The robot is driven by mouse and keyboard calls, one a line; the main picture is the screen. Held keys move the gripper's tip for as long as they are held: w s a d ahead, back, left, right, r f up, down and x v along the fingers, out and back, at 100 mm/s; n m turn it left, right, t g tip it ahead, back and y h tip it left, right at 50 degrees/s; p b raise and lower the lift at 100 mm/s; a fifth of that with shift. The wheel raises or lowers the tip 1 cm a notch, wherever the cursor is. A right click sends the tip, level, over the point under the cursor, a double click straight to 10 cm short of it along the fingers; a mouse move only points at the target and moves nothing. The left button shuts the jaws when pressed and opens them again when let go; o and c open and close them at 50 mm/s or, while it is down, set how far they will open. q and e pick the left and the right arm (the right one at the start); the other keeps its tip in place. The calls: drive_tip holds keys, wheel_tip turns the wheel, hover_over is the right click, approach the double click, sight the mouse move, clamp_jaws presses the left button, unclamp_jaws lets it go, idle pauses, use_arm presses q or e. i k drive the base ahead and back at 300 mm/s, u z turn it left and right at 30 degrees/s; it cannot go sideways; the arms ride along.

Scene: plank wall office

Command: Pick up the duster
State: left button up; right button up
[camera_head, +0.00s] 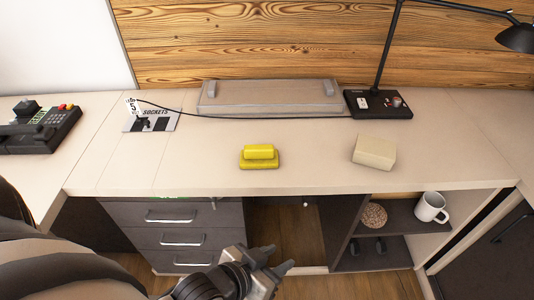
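A yellow block with a raised grip on top, which looks like the duster (260,157), lies on the desk (215,165) near its front edge, in the middle of the head view. My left gripper (277,258) is below and in front of the desk edge, well apart from the duster. Its two fingers are spread and nothing shows between them. My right gripper is not in view.
A beige block (374,151) lies right of the duster. A long grey case (270,97) and a lamp base (378,104) stand at the back, with a cable before them. A telephone (40,129) is far left. A shelf below holds a white mug (431,207).

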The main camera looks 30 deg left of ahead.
sight(256, 156)
drive_tip(key=k, duration=1.05)
drive_tip(key=u, duration=1.05)
drive_tip(key=i, duration=1.05)
drive_tip(key=u, duration=0.45)
